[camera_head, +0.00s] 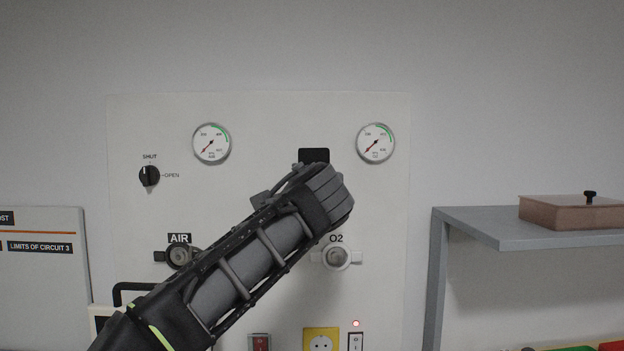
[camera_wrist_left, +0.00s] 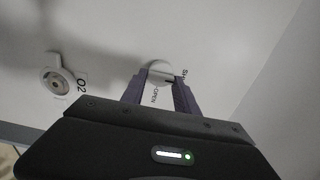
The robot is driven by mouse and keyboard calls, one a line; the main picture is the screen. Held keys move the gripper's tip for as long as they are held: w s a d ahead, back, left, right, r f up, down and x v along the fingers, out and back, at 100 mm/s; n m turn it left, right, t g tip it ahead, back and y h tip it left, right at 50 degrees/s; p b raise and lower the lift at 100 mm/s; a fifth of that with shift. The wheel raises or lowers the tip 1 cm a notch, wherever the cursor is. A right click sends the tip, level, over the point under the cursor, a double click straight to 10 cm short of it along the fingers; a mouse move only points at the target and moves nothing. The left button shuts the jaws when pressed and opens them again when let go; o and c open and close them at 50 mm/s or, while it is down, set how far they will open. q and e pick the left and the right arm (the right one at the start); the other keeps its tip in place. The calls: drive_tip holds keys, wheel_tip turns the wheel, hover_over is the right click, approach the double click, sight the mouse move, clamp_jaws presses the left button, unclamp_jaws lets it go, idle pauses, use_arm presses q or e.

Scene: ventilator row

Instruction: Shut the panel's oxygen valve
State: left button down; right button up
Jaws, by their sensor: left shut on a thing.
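The oxygen valve is a round knob (camera_wrist_left: 160,70) on the pale wall panel (camera_head: 120,120), seen in the left wrist view with its SHUT and OPEN lettering beside it. My left gripper (camera_wrist_left: 160,76) has its two fingers around the knob and is shut on it. Which mark the knob points to cannot be made out. In the head view my left arm covers this knob and the fingers. The O2 outlet (camera_head: 337,257) is on the panel below the arm's end, and it also shows in the left wrist view (camera_wrist_left: 58,80). My right gripper is out of view.
A black knob (camera_head: 149,176) with its own SHUT and OPEN marks is at the panel's left, above the AIR outlet (camera_head: 180,257). Two gauges (camera_head: 211,144) (camera_head: 375,143) sit higher up. A grey shelf (camera_head: 480,222) with a copper-coloured box (camera_head: 565,212) stands to the right.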

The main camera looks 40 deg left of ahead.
use_arm(q)
drive_tip(key=c, duration=0.9)
unclamp_jaws()
drive_tip(key=shift+b+v, duration=0.65)
drive_tip(key=shift+v, duration=3.25)
